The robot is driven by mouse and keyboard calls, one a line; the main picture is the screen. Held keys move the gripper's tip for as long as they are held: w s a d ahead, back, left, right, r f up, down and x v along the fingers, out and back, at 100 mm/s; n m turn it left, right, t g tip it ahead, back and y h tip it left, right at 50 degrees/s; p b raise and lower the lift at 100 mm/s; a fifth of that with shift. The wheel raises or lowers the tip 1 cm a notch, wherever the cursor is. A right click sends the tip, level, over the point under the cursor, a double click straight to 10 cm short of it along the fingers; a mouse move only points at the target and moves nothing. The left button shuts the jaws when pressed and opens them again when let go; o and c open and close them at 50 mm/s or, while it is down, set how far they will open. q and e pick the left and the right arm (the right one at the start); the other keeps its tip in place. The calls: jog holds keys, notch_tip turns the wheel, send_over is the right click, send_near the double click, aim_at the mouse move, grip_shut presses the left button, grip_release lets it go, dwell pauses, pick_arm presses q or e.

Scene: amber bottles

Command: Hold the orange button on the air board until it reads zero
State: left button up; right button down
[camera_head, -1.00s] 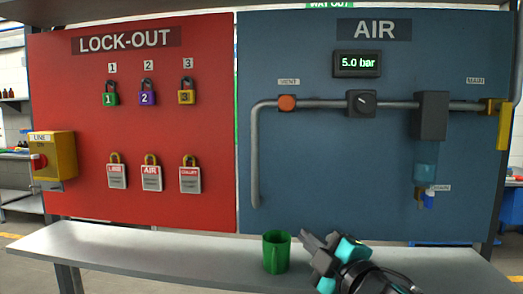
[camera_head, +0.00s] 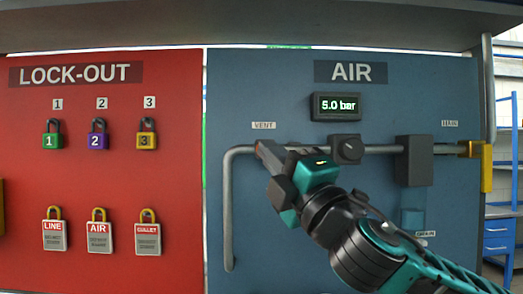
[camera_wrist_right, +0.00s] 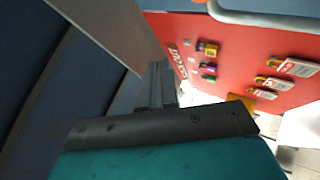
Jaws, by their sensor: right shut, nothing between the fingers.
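The blue air board (camera_head: 300,230) carries a display (camera_head: 336,106) that reads 5.0 bar. The grey pipe (camera_head: 229,210) runs below the VENT label (camera_head: 264,126). My right gripper (camera_head: 262,148) is shut and empty, its tip at the spot under that label. The orange button is hidden there behind the fingers in the head view; I cannot tell whether the tip touches it. My left gripper is not in view.
The red lock-out board (camera_head: 100,185) with padlocks and tags is on the left. A shelf edge (camera_head: 250,25) runs above.

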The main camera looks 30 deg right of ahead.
jog(key=w+d, duration=0.4)
jog(key=w, duration=0.3)
jog(key=shift+w+d, duration=0.3)
jog(key=shift+w, duration=0.1)
dwell(2.0)
jog(key=shift+w+d, duration=0.2)
jog(key=shift+w, duration=0.1)
jog(key=shift+w+d, duration=0.25)
jog(key=shift+w, duration=0.15)
dwell(4.2)
